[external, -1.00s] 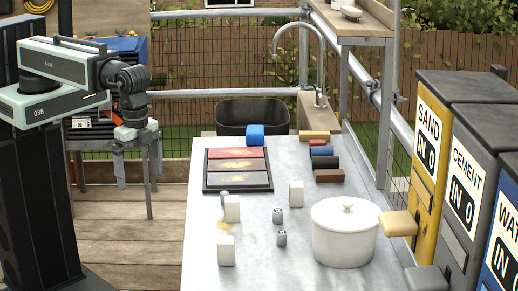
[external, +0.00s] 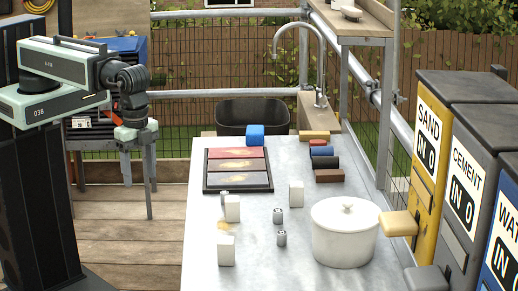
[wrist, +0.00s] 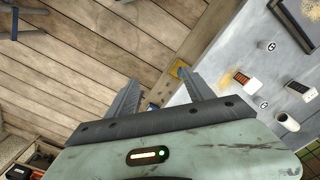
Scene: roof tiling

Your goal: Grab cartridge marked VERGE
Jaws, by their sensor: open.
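Several upright white blocks stand on the grey table: one left of centre (external: 232,208), one in the middle (external: 296,194) and one at the front (external: 226,250). Small grey cylinders (external: 278,215) stand among them. I cannot read VERGE on anything, so I cannot tell which thing is that cartridge. In the wrist view, a white block (wrist: 252,86) lies right of my gripper, beside an orange patterned patch. My gripper (external: 138,170) hangs left of the table, pointing down, open and empty. In the wrist view, its spread fingers (wrist: 157,78) are over the wooden deck beside the table edge.
A dark tray with coloured panels (external: 237,187) lies on the table. Coloured blocks (external: 325,163) line the back right. A white lidded pot (external: 345,235) stands front right, near labelled bins (external: 431,135). A tap (external: 320,75) rises at the back. The deck (external: 130,225) left of the table is clear.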

